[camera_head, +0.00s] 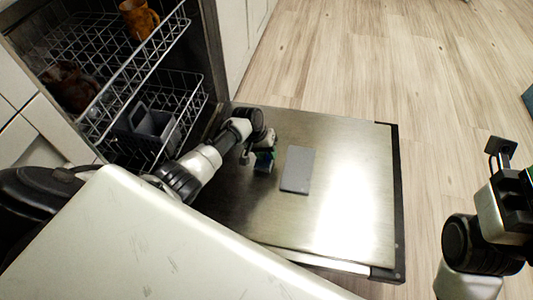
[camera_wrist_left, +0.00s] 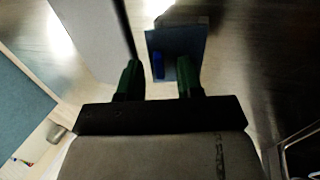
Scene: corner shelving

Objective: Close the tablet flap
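The tablet flap (camera_head: 298,170) is a plain grey rectangle on the inner face of the lowered dishwasher door (camera_head: 350,170). It shows as a large pale panel in the left wrist view (camera_wrist_left: 98,40). Beside it is a dark blue-grey tablet compartment (camera_wrist_left: 185,45) with a bright blue piece (camera_wrist_left: 158,65) in it, uncovered. My left gripper (camera_head: 263,161) is low over the door, just left of the flap. Its green fingers (camera_wrist_left: 160,80) are apart, with nothing held between them. Whether a finger touches the flap is unclear. My right gripper (camera_head: 500,150) is at the right edge, fingers unclear.
The dishwasher's wire racks (camera_head: 165,85) are at upper left, with a brown mug (camera_head: 139,18) and a grey cutlery basket (camera_head: 150,122). A pale countertop (camera_head: 150,250) covers the lower left. Wooden floor (camera_head: 350,60) lies free beyond the door.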

